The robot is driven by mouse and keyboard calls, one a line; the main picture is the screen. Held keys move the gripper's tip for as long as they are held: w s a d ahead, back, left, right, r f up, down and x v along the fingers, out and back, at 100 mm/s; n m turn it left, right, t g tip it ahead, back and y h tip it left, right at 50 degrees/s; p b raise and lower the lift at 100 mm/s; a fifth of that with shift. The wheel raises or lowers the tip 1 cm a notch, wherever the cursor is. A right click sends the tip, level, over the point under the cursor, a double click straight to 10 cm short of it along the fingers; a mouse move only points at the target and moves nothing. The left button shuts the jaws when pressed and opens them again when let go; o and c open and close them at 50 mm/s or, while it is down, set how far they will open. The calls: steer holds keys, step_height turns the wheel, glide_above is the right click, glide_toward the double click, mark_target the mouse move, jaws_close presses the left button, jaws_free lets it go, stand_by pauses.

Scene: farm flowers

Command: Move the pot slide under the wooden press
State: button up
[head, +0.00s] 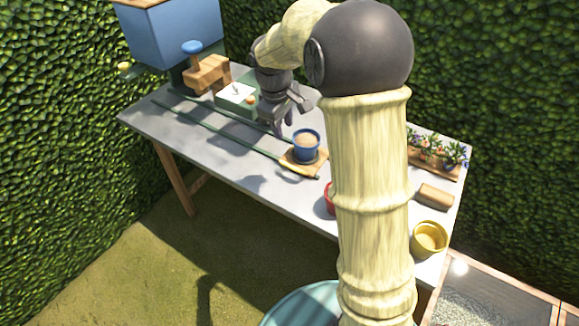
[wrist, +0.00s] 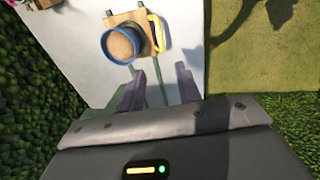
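The pot slide is a small wooden board (head: 291,166) at the right end of two green rails (head: 225,137). A blue pot (head: 306,141) filled with brown soil stands upright on it. The wrist view shows the blue pot (wrist: 121,43), the board (wrist: 138,17) and a yellow handle (wrist: 157,32) along one board edge. The wooden press (head: 207,74), with a blue knob on top, stands at the far left end of the rails. My gripper (head: 279,128) is above the rails, left of the pot. In the wrist view, my gripper (wrist: 159,84) is open and empty, its fingers apart and short of the handle.
A green box with a white top (head: 236,97) stands behind the rails, near the press. A blue box (head: 180,32) is at the back left. A red pot (head: 329,198), yellow pot (head: 429,238), brown block (head: 436,194) and flower tray (head: 435,158) are at the right.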

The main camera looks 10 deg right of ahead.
mark_target(290, 166)
steer(key=f, duration=0.5)
steer(key=w+d+f, duration=0.1)
steer(key=f, duration=0.5)
steer(key=w+d+f, duration=0.1)
steer(key=f, duration=0.5)
steer(key=shift+w+d, duration=0.1)
steer(key=shift+d, duration=0.1)
jaws_close()
